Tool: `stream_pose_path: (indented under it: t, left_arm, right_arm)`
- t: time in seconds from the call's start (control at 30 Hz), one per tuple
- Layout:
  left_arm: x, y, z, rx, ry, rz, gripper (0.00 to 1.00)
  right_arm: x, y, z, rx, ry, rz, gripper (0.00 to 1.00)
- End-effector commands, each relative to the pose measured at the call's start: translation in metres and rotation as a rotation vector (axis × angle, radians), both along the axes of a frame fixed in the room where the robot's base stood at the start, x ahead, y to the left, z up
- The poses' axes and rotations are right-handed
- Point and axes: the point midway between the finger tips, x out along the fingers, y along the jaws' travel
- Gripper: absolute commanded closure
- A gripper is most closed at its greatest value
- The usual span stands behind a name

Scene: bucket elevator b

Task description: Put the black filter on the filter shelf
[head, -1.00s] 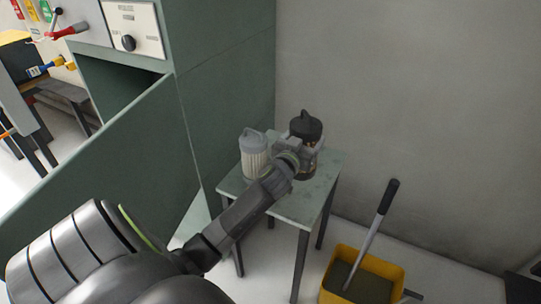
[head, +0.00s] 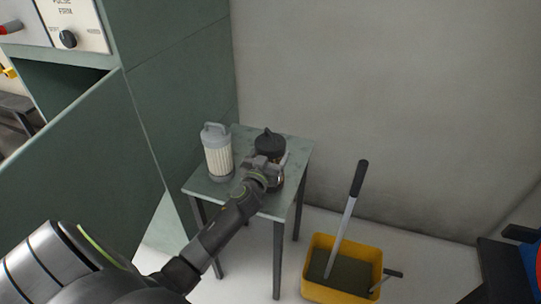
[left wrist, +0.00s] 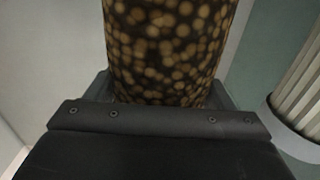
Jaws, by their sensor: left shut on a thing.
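The black filter (head: 268,143) has a dark cap with a pointed top and a dark body with tan spots. My left gripper (head: 262,176) is shut on its body, over the small green-grey table (head: 298,151). In the left wrist view the spotted body (left wrist: 168,50) stands upright between the jaws. The gripper hides its base in the head view, so I cannot tell whether it touches the tabletop. I cannot make out which surface is the filter shelf. My right gripper is not in view.
A pale pleated filter (head: 217,155) with a grey cap stands on the table, left of the black one. A green cabinet (head: 180,75) rises at left. A yellow bucket (head: 338,292) with a long-handled tool is on the floor at right. A grey wall is behind.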

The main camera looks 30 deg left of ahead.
Motion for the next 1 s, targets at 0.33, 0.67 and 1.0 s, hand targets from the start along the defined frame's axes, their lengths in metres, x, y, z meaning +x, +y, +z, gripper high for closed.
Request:
stream_pose_path:
  t: [0.33, 0.67, 1.0]
  left_arm:
    - [0.000, 0.000, 0.000, -0.001, 0.000, 0.000, 0.03]
    - [-0.006, -0.002, 0.000, -0.002, 0.001, 0.000, 0.03]
    - [-0.064, -0.015, -0.001, -0.002, 0.001, 0.000, 0.03]
  right_arm:
    - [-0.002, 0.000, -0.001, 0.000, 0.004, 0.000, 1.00]
    - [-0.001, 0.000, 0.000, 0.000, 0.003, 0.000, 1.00]
    - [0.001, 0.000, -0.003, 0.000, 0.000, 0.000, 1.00]
